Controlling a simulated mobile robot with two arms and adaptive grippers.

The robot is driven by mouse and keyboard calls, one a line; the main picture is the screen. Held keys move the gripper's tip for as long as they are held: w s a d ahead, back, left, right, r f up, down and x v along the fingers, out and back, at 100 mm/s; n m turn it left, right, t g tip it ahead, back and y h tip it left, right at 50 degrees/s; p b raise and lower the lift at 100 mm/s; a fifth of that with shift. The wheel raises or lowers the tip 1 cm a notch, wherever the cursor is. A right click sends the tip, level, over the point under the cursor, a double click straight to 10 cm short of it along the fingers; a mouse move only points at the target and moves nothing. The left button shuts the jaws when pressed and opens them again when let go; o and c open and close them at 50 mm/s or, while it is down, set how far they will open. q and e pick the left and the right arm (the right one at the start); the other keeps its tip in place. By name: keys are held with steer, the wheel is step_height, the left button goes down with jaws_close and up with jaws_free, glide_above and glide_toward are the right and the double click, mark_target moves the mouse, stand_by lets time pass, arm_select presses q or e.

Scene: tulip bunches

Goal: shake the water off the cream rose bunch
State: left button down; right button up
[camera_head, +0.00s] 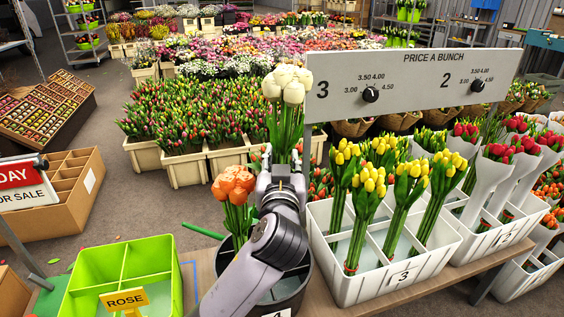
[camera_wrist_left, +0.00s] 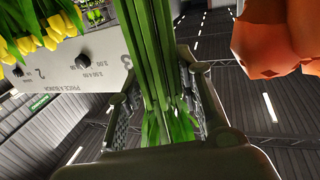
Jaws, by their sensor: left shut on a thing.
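The cream rose bunch (camera_head: 287,86) is upright in the head view, its pale blooms at the top and green stems below. My left gripper (camera_head: 282,165) is shut on its stems, above the dark round bucket (camera_head: 304,284). In the left wrist view the green stems (camera_wrist_left: 150,60) run between the two fingers of the left gripper (camera_wrist_left: 165,100); the blooms are out of that view. The lower stem ends are hidden behind my arm in the head view. My right gripper is not in view.
An orange bunch (camera_head: 234,186) stands in the bucket, close left of my gripper. A white crate (camera_head: 398,272) of yellow tulips stands at right under the price board (camera_head: 410,84). A green divided bin (camera_head: 98,268) with a ROSE sign (camera_head: 125,301) is at lower left.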

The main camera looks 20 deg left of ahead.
arm_select(q)
step_height(320, 180, up, 6)
steer(key=shift+f, duration=0.25)
step_height(320, 180, down, 4)
steer(key=shift+f, duration=0.2)
steer(key=shift+s+d+f, duration=0.1)
steer(key=shift+d+f, duration=0.05)
steer(key=r, duration=0.4)
steer(key=shift+a+r, duration=0.2)
steer(key=shift+r, duration=0.1)
step_height(320, 180, down, 6)
steer(key=shift+r, duration=0.2)
steer(key=shift+d, duration=0.1)
